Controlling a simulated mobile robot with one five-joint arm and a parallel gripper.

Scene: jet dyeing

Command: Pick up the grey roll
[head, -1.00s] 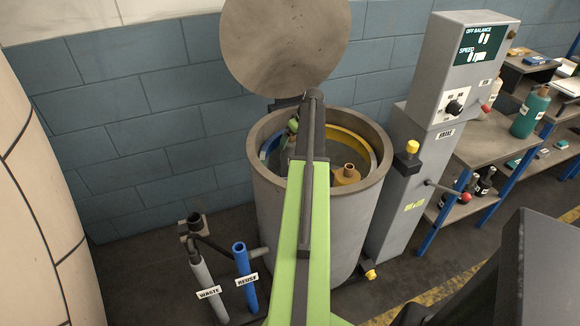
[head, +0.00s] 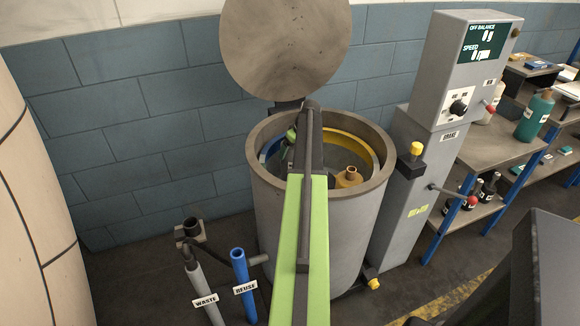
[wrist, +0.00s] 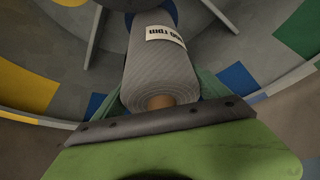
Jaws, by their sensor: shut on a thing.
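The grey roll (wrist: 152,70) has a white label and a brown core. In the wrist view it lies between the jaws of my gripper (wrist: 155,103), which is shut on it. The green and dark wrist parts cover the near side of the roll. In the head view my arm reaches over the rim into the round drum (head: 265,212), and the arm hides the roll and most of the gripper. A green part of my gripper (head: 290,134) shows beside the arm inside the drum.
A control cabinet (head: 435,140) with a red-knobbed lever stands close on the right. Blue and grey pipes (head: 243,285) stand at the left front.

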